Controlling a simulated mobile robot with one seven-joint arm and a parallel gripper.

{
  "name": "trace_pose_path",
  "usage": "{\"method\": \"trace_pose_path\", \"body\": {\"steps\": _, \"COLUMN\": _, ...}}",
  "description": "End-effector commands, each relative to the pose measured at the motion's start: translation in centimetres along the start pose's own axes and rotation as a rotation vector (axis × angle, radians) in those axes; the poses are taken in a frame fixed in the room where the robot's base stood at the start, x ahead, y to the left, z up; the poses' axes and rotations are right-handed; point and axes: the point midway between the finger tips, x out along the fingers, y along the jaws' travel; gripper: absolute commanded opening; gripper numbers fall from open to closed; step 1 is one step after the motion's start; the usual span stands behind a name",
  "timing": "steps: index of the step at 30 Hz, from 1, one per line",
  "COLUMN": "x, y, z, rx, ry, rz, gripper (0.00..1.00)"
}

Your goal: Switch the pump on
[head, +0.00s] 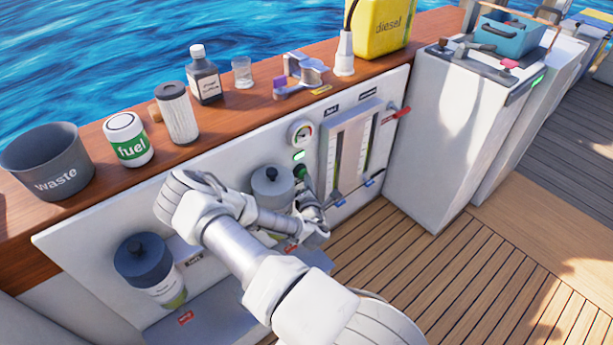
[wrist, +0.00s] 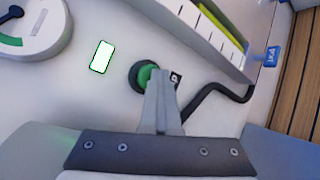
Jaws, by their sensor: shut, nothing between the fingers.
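A round green button in a dark collar (wrist: 139,76) is on the white panel in the wrist view. It also shows in the head view (head: 300,171). My gripper (wrist: 160,74) is shut and empty, its fingertips right in front of the button and covering part of it. I cannot tell whether they touch it. The gripper also shows in the head view (head: 305,186), close to the panel. A small rectangular lamp (wrist: 102,56) beside the button glows bright white with a green border; it also shows in the head view (head: 299,155).
A round gauge (head: 301,132) is above the lamp. Sight tubes (head: 352,145) with valves and a red-handled lever (head: 397,114) are to the right. A grey-lidded filter (head: 272,184) is just left of the button. A black hose (wrist: 220,90) runs beside my fingers.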

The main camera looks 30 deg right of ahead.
Motion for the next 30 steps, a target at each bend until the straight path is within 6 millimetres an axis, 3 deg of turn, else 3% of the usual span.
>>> {"method": "trace_pose_path", "body": {"steps": 18, "x": -4.5, "y": -2.5, "z": 2.4, "rx": -0.001, "ry": 0.0, "rz": -0.004, "gripper": 0.0}}
{"method": "trace_pose_path", "body": {"steps": 30, "x": -4.7, "y": -2.5, "z": 2.5, "rx": 0.0, "ry": 0.0, "rz": -0.003, "gripper": 0.0}}
